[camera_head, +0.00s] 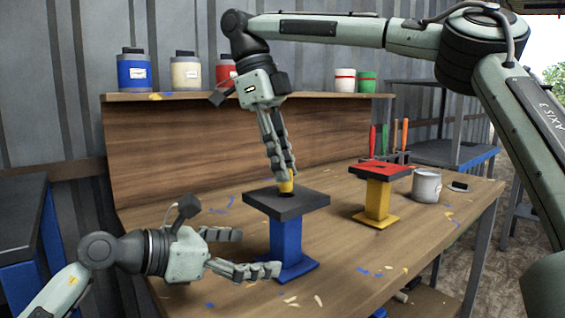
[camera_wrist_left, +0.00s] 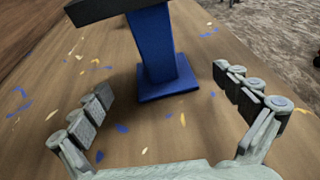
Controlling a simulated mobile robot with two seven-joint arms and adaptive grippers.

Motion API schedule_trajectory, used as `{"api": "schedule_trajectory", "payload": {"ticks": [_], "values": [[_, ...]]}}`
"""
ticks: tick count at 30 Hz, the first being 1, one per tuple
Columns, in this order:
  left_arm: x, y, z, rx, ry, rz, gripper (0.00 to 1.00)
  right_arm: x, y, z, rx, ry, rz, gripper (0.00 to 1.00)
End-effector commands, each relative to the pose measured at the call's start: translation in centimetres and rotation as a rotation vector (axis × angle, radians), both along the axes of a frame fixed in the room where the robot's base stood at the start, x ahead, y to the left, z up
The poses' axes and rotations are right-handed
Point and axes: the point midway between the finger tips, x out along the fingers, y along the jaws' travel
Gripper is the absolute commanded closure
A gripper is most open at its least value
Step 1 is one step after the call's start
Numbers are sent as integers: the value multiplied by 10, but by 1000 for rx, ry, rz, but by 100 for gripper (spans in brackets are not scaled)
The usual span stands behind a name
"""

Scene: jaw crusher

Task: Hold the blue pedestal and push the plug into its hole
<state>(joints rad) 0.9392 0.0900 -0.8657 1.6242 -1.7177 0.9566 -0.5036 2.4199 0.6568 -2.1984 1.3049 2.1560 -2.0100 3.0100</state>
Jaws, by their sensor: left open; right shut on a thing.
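The blue pedestal (camera_head: 286,242) stands upright on the wooden workbench, with a dark square top (camera_head: 300,207) and a blue base. It also shows in the left wrist view (camera_wrist_left: 158,50), ahead of my left fingers. My left gripper (camera_head: 262,254) is open beside the pedestal's column, with its fingers pointing at it; in the wrist view the column is between and beyond the fingertips. My right gripper (camera_head: 284,172) points down over the pedestal top and is shut on the yellow plug (camera_head: 286,186). The plug's lower end is at the dark top; I cannot tell how deep it sits in the hole.
A yellow pedestal with a red top (camera_head: 378,205) stands to the right, beside a grey-white can (camera_head: 426,185). Several paint cans line the shelf (camera_head: 240,96) behind. Screwdrivers stand in a rack (camera_head: 396,157). Small chips lie scattered on the workbench (camera_head: 345,240). The bench front is mostly clear.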

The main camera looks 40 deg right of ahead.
Motion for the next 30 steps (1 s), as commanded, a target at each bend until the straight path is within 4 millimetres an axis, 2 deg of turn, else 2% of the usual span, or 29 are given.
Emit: {"api": "schedule_trajectory", "payload": {"ticks": [6, 12, 25, 30], "values": [[-1, -31, -9, 0, 1, -2, 0, 0, 0, 0, 0, 0, 0, 93], [0, -49, -15, 0, 1, -1, 0, 0, 0, 0, 0, 0, 0, 93], [0, -55, -17, -1, 0, 0, 0, 0, 0, 0, 0, 0, 0, 93], [0, -55, -17, -1, 0, 0, 20, 0, 0, 0, 0, 0, 0, 93]]}}
